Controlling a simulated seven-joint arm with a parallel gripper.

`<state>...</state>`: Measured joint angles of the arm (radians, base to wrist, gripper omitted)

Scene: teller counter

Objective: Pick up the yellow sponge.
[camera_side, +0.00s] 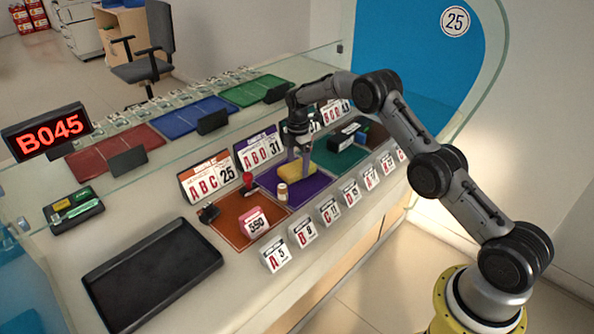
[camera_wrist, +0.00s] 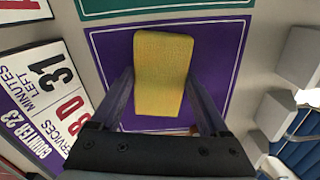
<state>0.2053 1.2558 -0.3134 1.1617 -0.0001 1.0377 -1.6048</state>
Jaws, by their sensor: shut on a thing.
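The yellow sponge (camera_side: 290,172) is over the purple mat (camera_side: 312,188) in the side view. In the wrist view the sponge (camera_wrist: 163,70) lies between the two fingers, with the purple mat (camera_wrist: 222,72) around it. My gripper (camera_side: 299,163) points down and is shut on the sponge, one finger at each side of it. In the wrist view the fingers of my gripper (camera_wrist: 160,85) reach the sponge's side edges. I cannot tell whether the sponge touches the mat or is slightly above it.
A small white bottle with a brown top (camera_side: 282,192) and a red-handled stamp (camera_side: 248,182) stand close by on the left. An orange mat (camera_side: 226,222) carries a pink block (camera_side: 254,222). Number cards line the front and back. An empty black tray (camera_side: 150,275) lies at lower left.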

